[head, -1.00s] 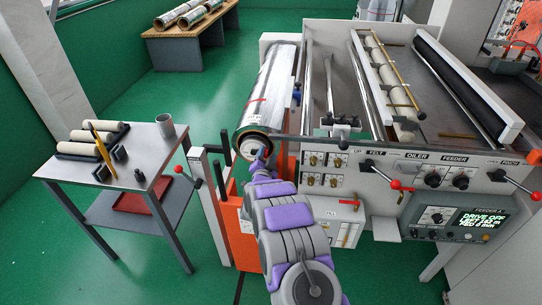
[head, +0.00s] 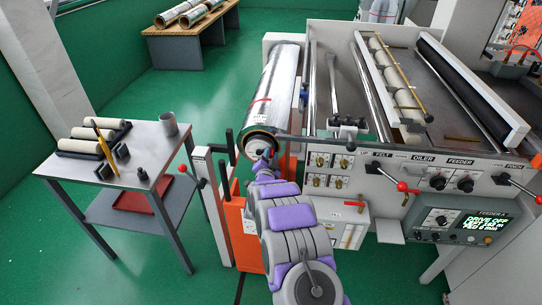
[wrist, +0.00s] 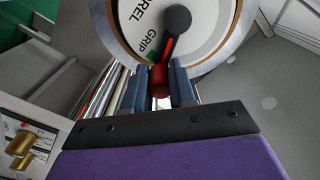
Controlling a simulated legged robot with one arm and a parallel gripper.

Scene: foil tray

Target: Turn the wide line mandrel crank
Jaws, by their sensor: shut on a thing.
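The crank is on the end face of the foil roll. In the wrist view it has a black round hub (wrist: 177,19), a short dark arm with a red stripe, and a red knob (wrist: 158,80). The pale disc (wrist: 212,25) behind it bears the word GRIP and a partly cut-off word. My gripper (wrist: 161,88) is shut on the red knob, a blue finger on each side. The crank arm points down and slightly left from the hub there. In the head view my gripper (head: 265,159) is at the near end of the foil roll (head: 272,91); my arm hides part of the crank.
The machine's control panel (head: 400,168) with red-knobbed levers (head: 402,187) is to the right. An orange post (head: 234,228) and a red-tipped lever (head: 183,169) stand left of my arm. A grey side table (head: 158,152) with rollers is further left. Green floor is open behind it.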

